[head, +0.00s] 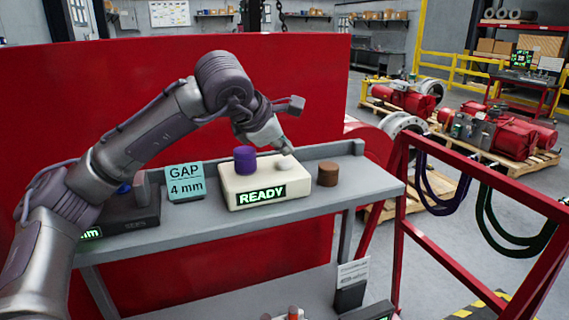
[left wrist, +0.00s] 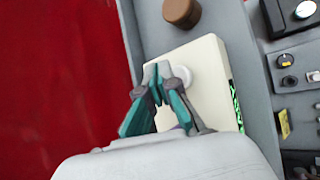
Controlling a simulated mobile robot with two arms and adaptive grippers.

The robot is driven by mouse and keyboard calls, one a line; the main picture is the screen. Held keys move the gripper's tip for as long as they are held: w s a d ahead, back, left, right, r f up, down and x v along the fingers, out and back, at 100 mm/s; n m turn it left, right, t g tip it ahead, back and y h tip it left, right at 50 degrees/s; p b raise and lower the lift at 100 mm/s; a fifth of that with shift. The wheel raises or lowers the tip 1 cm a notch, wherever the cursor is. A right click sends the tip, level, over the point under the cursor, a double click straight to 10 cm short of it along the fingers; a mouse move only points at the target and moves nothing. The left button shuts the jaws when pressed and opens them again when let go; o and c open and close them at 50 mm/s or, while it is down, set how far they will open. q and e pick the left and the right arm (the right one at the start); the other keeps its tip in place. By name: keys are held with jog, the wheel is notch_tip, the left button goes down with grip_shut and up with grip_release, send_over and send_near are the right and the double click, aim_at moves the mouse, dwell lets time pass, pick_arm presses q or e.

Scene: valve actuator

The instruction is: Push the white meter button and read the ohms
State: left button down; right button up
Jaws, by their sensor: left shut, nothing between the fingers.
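The cream meter box (head: 267,184) sits on the grey shelf, with a lit green READY display (head: 261,195) on its front. The white button (head: 284,164) is a round knob on the right of its top; it also shows in the left wrist view (left wrist: 184,76). A purple cylinder (head: 245,160) stands on the left of the top. My left gripper (head: 287,150) is shut and empty, its tips pointing down close to the button. In the left wrist view its tips (left wrist: 158,74) overlap the button's edge; I cannot tell whether they touch it. My right gripper is not in view.
A brown cylinder (head: 328,173) stands right of the meter. A teal "GAP 4 mm" card (head: 185,182) and a dark device (head: 128,215) with a green display are to its left. A red panel (head: 130,80) rises behind the shelf (head: 300,210). A red railing (head: 480,165) stands at right.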

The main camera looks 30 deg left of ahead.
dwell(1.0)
pick_arm(q)
jog(key=shift+f+b, duration=0.45)
jog(key=shift+b, duration=0.1)
jog(key=shift+s+d+f+b, duration=0.15)
jog(key=shift+d+f+b, duration=0.05)
jog(key=shift+f+b, duration=0.1)
dwell(0.3)
